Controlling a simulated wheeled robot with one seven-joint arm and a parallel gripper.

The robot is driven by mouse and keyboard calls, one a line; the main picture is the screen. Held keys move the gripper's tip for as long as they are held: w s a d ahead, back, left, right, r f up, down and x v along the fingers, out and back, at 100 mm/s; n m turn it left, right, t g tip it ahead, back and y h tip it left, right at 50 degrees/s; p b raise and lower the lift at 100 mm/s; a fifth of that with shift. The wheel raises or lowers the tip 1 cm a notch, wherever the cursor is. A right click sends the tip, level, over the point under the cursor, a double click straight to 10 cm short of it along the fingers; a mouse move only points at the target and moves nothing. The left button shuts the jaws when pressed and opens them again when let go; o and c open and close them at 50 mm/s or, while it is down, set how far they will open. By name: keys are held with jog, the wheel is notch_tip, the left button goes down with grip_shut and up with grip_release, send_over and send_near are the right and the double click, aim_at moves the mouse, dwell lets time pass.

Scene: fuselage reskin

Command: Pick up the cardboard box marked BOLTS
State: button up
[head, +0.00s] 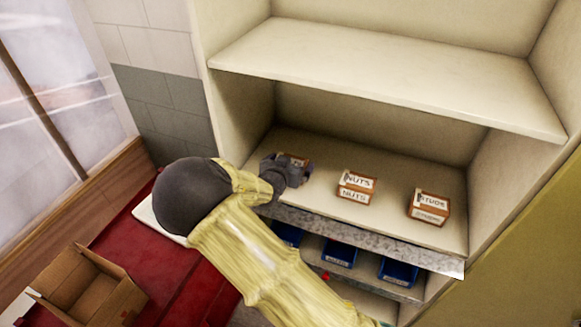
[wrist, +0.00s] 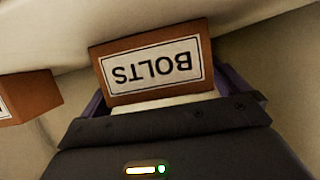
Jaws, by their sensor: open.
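The cardboard box marked BOLTS (wrist: 153,70) is brown with a white label that reads upside down in the wrist view. It sits just in front of my gripper (wrist: 165,98), between its dark fingers, which show at both sides of the box. In the head view the BOLTS box (head: 296,160) is mostly hidden behind my gripper (head: 285,170), at the left of the middle shelf. The jaws are open. I cannot tell whether the fingers touch the box sides.
The NUTS box (head: 356,188) and STUDS box (head: 429,208) stand to the right on the same shelf (head: 395,215). A shelf (head: 390,80) lies above. Blue bins (head: 398,272) sit below. An open carton (head: 85,290) is at the lower left.

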dwell(0.3)
jog(key=c, duration=1.1)
jog(key=shift+r, duration=0.1)
notch_tip(320, 180, up, 10)
jog(key=shift+b, duration=0.5)
